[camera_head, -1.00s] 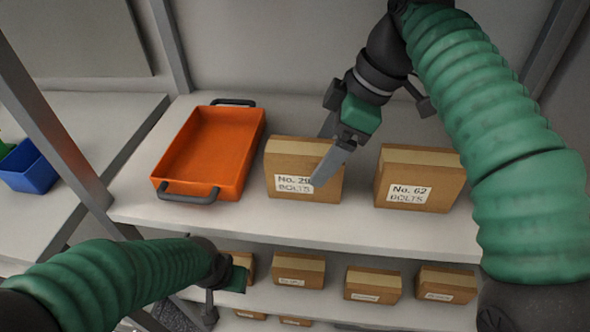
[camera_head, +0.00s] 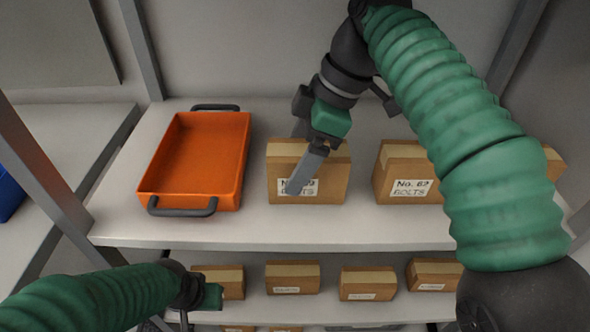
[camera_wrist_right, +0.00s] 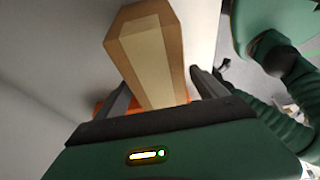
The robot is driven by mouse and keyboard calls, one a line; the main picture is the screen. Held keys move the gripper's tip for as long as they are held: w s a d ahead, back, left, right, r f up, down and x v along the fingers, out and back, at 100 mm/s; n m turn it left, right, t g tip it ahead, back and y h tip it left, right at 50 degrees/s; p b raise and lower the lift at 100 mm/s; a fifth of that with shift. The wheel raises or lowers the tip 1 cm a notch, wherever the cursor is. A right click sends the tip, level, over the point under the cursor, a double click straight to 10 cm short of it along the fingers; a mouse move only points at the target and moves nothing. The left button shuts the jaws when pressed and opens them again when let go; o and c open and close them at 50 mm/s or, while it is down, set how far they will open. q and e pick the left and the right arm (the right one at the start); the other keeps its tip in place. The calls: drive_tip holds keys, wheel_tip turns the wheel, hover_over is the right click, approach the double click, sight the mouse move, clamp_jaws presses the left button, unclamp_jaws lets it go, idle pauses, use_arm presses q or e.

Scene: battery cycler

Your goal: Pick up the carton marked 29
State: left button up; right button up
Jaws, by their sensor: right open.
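The carton marked 29 (camera_head: 334,178) stands upright on the upper shelf, right of the orange tray. A finger of my right gripper (camera_head: 298,162) covers part of its label in the head view. That finger is in front of the carton and the other is toward its back. In the right wrist view the carton (camera_wrist_right: 150,60) with its pale tape strip lies between the two spread fingers of the right gripper (camera_wrist_right: 163,92). The jaws are open; contact is unclear. My left gripper (camera_head: 207,296) is low at left, near the lower shelf; its jaws are not clear.
An orange tray (camera_head: 150,188) with dark handles stands left on the upper shelf (camera_head: 270,228). The carton marked 62 (camera_head: 403,173) stands to the right, partly behind my right arm. Several cartons stand on the lower shelf, including one at its middle (camera_head: 292,278). Grey uprights flank the shelves.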

drive_tip(key=d, duration=0.3)
drive_tip(key=shift+c, duration=1.2)
drive_tip(key=shift+d, duration=0.1)
drive_tip(key=shift+c, duration=1.2)
drive_tip(key=shift+a, duration=0.2)
drive_tip(key=shift+c, duration=1.2)
drive_tip(key=shift+a, duration=0.9)
drive_tip(key=c, duration=0.5)
drive_tip(key=shift+a, duration=0.15)
drive_tip(key=shift+c, duration=2.2)
drive_tip(key=shift+d, duration=0.35)
clamp_jaws()
use_arm(q)
drive_tip(key=shift+d+r, duration=0.2)
drive_tip(key=shift+d, duration=0.7)
use_arm(e)
drive_tip(key=shift+d, duration=0.35)
use_arm(q)
drive_tip(key=shift+a, duration=0.1)
use_arm(e)
drive_tip(key=shift+a, duration=0.1)
